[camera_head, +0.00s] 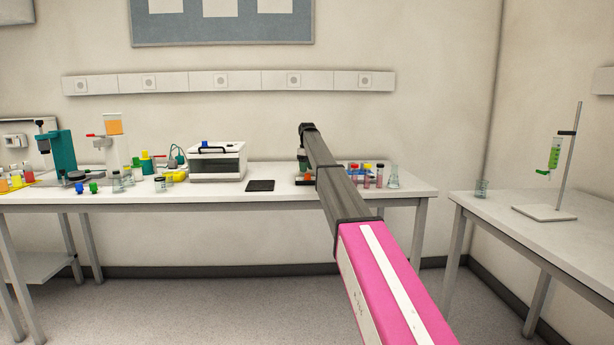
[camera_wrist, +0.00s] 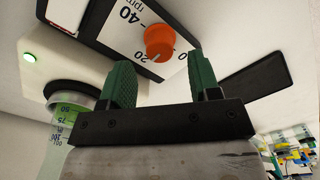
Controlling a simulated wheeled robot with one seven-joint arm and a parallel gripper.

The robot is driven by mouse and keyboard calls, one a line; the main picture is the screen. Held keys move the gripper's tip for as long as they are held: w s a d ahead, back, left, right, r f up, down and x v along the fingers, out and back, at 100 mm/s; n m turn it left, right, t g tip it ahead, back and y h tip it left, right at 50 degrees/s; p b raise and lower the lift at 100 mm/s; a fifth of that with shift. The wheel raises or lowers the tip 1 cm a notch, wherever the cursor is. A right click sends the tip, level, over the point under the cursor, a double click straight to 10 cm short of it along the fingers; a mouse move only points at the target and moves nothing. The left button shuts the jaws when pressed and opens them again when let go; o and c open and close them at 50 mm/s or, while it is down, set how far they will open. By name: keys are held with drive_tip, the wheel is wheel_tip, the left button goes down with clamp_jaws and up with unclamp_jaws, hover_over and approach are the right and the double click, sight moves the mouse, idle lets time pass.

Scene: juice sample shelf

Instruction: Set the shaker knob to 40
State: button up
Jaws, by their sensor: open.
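The orange shaker knob (camera_wrist: 160,42) sits on a white dial plate (camera_wrist: 118,38) in the wrist view. The plate carries a large "40" and "rpm", with smaller figures partly covered by the knob. A pale mark on the knob points toward the lower edge of the picture; I cannot read its exact setting. My gripper (camera_wrist: 158,62) is open, its two green fingers on either side of and below the knob, with nothing between them. In the head view, the shaker (camera_head: 304,181) stands on the long bench, largely hidden by my arm.
A graduated vessel (camera_wrist: 68,125) is at the wrist view's left, under a dark ring, near a lit green lamp (camera_wrist: 29,57). In the head view, capped tubes (camera_head: 367,176) and a flask (camera_head: 393,177) stand right of the shaker. A black pad (camera_head: 260,185) lies left.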

sight(307, 174)
drive_tip(key=shift+f, duration=1.85)
drive_tip(key=c, duration=0.9)
drive_tip(key=shift+c, duration=0.2)
drive_tip(key=m, duration=0.4)
drive_tip(key=shift+m, duration=0.4)
drive_tip(key=m, duration=0.4)
drive_tip(key=shift+d+m, duration=0.1)
drive_tip(key=shift+m, duration=0.2)
drive_tip(key=m, duration=0.4)
drive_tip(key=shift+m, duration=2.2)
